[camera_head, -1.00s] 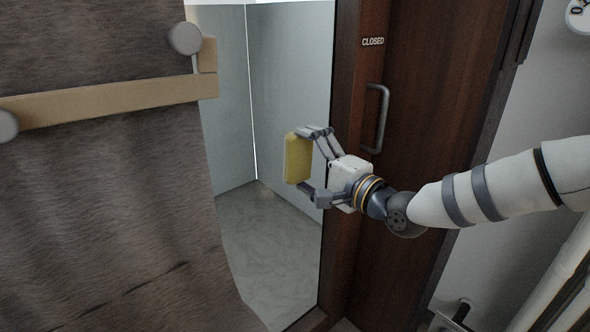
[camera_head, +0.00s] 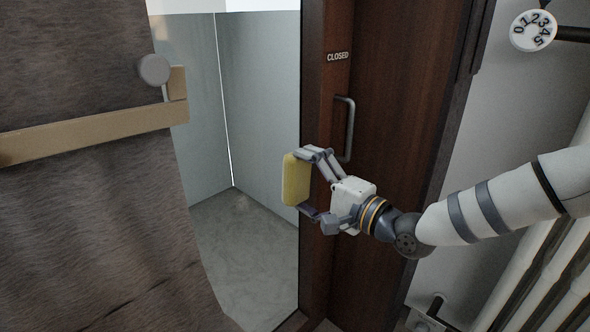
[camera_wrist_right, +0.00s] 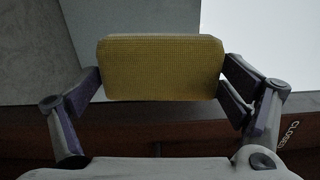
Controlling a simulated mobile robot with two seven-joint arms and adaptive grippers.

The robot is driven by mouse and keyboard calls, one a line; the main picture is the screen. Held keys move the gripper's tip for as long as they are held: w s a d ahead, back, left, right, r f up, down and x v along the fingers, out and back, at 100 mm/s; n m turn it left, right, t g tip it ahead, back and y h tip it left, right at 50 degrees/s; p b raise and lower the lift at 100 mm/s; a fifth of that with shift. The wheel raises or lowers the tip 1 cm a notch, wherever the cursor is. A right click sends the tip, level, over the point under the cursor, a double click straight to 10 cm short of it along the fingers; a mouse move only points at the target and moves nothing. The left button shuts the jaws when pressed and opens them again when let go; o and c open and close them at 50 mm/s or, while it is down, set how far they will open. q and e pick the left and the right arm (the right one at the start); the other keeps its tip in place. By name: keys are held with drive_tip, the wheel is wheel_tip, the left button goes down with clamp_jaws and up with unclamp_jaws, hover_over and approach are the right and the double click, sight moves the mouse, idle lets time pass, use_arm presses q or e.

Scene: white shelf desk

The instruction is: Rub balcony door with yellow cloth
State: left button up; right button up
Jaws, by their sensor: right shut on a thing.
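The yellow cloth (camera_head: 295,180) is a flat, rounded block held upright between the fingers of my right gripper (camera_head: 311,181). In the right wrist view the cloth (camera_wrist_right: 160,68) spans the space between the two fingers of the gripper (camera_wrist_right: 163,85). The balcony door (camera_head: 390,110) is dark brown wood with a grey vertical handle and a "CLOSED" sign. The gripper is in front of the door's left edge, with the cloth over the opening to its left. I cannot tell whether the cloth touches anything. My left gripper is not in view.
Grey-walled space with a pale floor (camera_head: 250,250) lies beyond the opening. A radiator (camera_head: 545,265) with a numbered dial (camera_head: 533,30) above is at right.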

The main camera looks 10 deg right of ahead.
drive_tip(key=shift+f, duration=0.1)
drive_tip(key=shift+s+d+p, duration=0.3)
drive_tip(key=shift+s, duration=0.05)
drive_tip(key=shift+p+v, duration=0.5)
drive_tip(key=shift+v, duration=0.6)
